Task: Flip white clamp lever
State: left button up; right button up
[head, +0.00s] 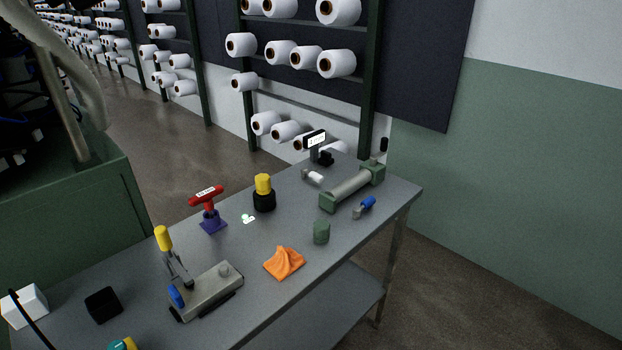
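A toggle clamp with an upright metal lever and a yellow grip (163,238) stands on a grey metal block (212,291) at the front left of the table. A blue part (176,296) sits at the block's left end. I see no clamp lever that is clearly white. A small white cylinder (314,177) lies at the back of the table, but I cannot tell if it is a lever. Neither of my grippers is in view.
On the grey table (327,275) are a red T-handle (206,195) on a purple base, a yellow-topped black knob (263,193), an orange cloth (284,262), a green cylinder (321,232), a green-ended roller (352,187), a blue-handled tool (366,206) and a black cube (103,305).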

aim_at(313, 175)
jog(key=i+l+u, duration=0.15)
jog(key=u, duration=0.65)
jog(key=i+l+u, duration=0.15)
jog(key=l, duration=0.2)
jog(key=i+l+u, duration=0.15)
jog(key=l, duration=0.25)
jog(key=i+l+u, duration=0.2)
jog(key=l, duration=0.2)
jog(key=l+u, duration=0.15)
jog(key=l, duration=0.3)
jog(key=i+l+u, duration=0.15)
jog(key=l, duration=0.25)
